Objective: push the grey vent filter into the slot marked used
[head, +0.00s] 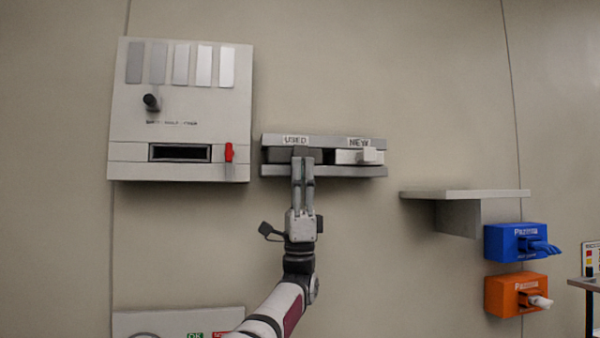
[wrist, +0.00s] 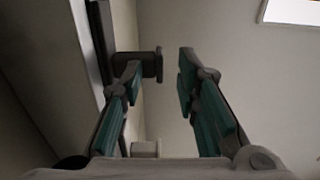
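The wall holder (head: 325,171) has two side-by-side slots with labels reading USED and NEW. A dark grey block, seemingly the grey vent filter (head: 283,155), is in the USED slot. In the wrist view its dark grey handle (wrist: 152,65) sticks out by the left fingertip. My gripper (head: 303,161) is in front of the USED slot and hides part of it. In the wrist view my gripper (wrist: 163,72) has its fingers apart, with a clear gap between the handle and the right finger. How deep the filter sits cannot be told.
A white filter with a knob (head: 368,155) is in the NEW slot, close to my gripper's right. A wall unit (head: 180,85) with a dark opening and red lever (head: 229,152) is left. A shelf (head: 470,194) and blue (head: 505,243) and orange (head: 503,297) boxes are right.

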